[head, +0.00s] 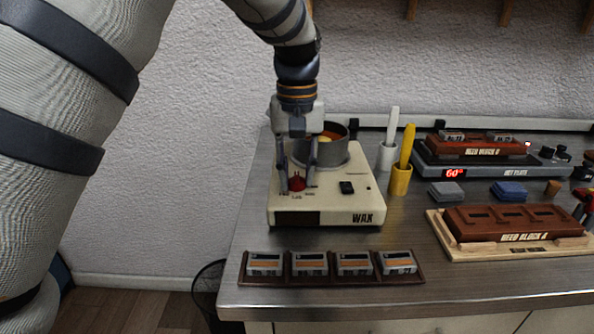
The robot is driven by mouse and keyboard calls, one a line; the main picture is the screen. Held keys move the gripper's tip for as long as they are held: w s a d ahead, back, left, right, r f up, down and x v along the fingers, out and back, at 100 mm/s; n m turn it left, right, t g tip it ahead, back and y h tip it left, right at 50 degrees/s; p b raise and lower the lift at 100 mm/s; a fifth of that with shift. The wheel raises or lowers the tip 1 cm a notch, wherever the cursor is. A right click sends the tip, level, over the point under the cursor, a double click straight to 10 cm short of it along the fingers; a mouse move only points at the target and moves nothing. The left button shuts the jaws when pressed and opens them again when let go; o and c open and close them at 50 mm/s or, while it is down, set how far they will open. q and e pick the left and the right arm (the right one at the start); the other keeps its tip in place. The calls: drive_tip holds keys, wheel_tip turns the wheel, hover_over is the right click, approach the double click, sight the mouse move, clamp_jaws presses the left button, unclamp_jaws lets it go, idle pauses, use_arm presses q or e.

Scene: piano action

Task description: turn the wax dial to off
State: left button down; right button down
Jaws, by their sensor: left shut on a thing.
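The wax heater (355,201) is a cream box labelled WAX, with a metal pot (336,150) of orange wax on top. The red wax dial (297,184) is at the left of its sloped front, with small labels around it too small to read. My left gripper (297,188) comes down from above, its two fingers on either side of the dial and shut on it. I cannot tell which label the dial points to. A dark switch (347,188) sits right of the dial. My right gripper is not in view.
A rack (332,280) with several small labelled blocks lies along the front edge. White (387,154) and yellow (400,180) cups with brushes stand right of the heater. A hot plate (490,168) reading 60 and reed block trays (520,250) fill the right side.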

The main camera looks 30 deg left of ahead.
sight(297, 176)
use_arm(q)
drive_tip(key=shift+f, duration=0.15)
drive_tip(key=c, duration=1.3)
unclamp_jaws()
drive_tip(key=shift+r, duration=0.2)
wheel_tip(297, 176, up, 12)
drive_tip(key=shift+f, duration=0.1)
